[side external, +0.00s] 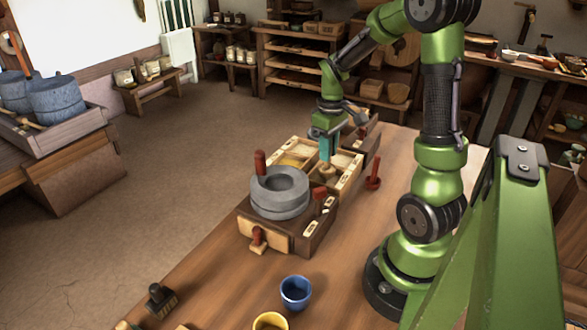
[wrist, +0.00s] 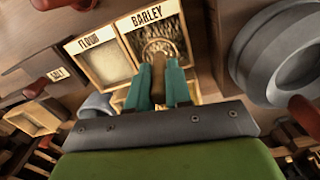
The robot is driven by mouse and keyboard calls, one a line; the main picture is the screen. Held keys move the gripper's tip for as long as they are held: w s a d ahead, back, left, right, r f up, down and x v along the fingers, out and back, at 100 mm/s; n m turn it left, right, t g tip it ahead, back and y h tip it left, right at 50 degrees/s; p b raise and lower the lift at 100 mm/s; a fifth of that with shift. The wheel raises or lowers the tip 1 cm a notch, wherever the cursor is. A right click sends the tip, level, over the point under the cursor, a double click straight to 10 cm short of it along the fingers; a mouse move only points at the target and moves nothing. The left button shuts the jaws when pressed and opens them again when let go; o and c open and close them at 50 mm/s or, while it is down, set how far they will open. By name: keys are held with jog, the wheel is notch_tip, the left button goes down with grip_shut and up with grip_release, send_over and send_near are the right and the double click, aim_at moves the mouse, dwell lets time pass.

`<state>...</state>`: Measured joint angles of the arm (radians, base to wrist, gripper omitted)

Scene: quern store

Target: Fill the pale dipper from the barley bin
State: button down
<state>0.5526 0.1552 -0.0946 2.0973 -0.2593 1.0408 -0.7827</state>
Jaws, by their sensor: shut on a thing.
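The pale dipper (side external: 327,172) is upright below my gripper (side external: 326,157) in the side view. In the wrist view the round rim of the dipper (wrist: 159,40) shows just beyond my teal fingertips (wrist: 159,72). My fingers are shut on the dipper, with the exact grip partly hidden by the fingers. The dipper is over or in the barley bin (wrist: 125,48), whose label reads BARLEY. I cannot tell how deep it sits or how much grain is in it.
The flour bin (wrist: 88,76) adjoins the barley bin. A grey stone quern (side external: 280,205) stands close beside the bins. Several red-handled tools, including one upright on the table (side external: 373,175), are near. A blue cup (side external: 295,292) and a yellow cup (side external: 270,321) stand at the front.

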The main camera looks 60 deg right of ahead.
jog(key=shift+r, duration=1.75)
